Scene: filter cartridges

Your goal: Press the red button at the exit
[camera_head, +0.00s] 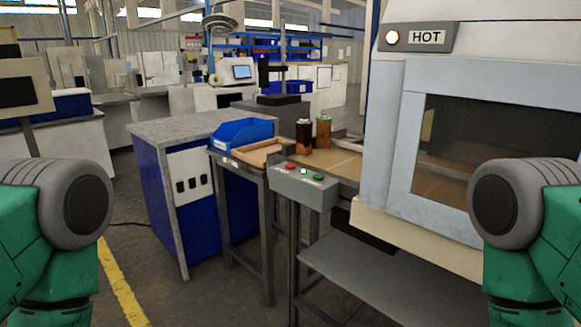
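A grey control box (303,187) is mounted on the front of the bench beside the large machine. On its sloped top are a red button (290,166), a white button (304,171) and a green button (318,177) in a row, with red at the left. Nothing covers the red button. My green and grey arm links show at the left and right edges of the picture. Neither gripper is in view, so their states are hidden.
Two filter cartridges, one dark-topped (304,135) and one green-topped (323,132), stand behind the box. A blue bin (243,134) sits left of them. The machine with a HOT sign (427,37) fills the right. A blue cabinet (163,195) stands left.

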